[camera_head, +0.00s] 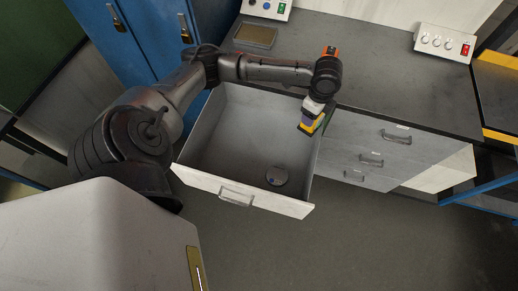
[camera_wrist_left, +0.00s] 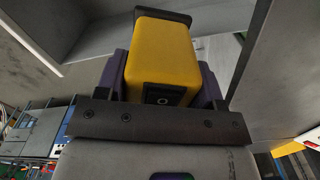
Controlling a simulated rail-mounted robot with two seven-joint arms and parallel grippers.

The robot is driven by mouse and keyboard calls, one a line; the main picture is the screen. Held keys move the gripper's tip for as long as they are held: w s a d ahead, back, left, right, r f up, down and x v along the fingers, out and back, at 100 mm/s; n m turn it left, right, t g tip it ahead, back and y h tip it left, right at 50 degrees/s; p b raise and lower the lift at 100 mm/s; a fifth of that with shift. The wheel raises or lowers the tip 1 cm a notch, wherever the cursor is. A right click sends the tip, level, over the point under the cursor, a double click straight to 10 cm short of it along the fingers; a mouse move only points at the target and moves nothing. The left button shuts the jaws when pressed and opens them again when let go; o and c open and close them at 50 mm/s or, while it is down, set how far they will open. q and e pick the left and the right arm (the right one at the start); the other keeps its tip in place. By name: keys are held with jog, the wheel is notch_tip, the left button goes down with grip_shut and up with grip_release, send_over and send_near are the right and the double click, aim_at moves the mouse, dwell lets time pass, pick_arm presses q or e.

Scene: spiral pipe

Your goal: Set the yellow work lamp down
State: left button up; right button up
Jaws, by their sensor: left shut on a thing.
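The yellow work lamp (camera_wrist_left: 163,55) is a yellow block with a dark top rim and a small dark button plate on its near face. My left gripper (camera_wrist_left: 160,92) is shut on it, one purple-grey finger on each side. In the head view the lamp (camera_head: 318,123) shows small and yellow below my left wrist, with my left gripper (camera_head: 311,117) around it. It is near the right wall of an open grey drawer (camera_head: 250,201). I cannot tell its exact height there. My right gripper is not in view.
A round grey disc (camera_head: 276,176) lies on the drawer floor near the front right. The dark worktop (camera_head: 390,75) holds a tray (camera_head: 255,36) and a switch box (camera_head: 444,42). Blue lockers (camera_head: 150,30) stand at the back left. Much of the drawer floor is clear.

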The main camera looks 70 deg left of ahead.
pick_arm(q)
jog(key=s+a+f+m+b, duration=0.3)
jog(key=a+f+m, duration=0.1)
jog(key=a+f, duration=0.35)
jog(key=shift+m, duration=0.3)
jog(key=shift+s+a+f+b, duration=0.15)
jog(key=shift+f+b, duration=1.2)
jog(key=shift+f, duration=2.95)
jog(key=shift+s+a+f+b, duration=0.1)
jog(key=shift+f+b, duration=1.2)
jog(key=shift+f, duration=2.95)
jog(key=shift+a+f, duration=0.1)
jog(key=o, duration=1.1)
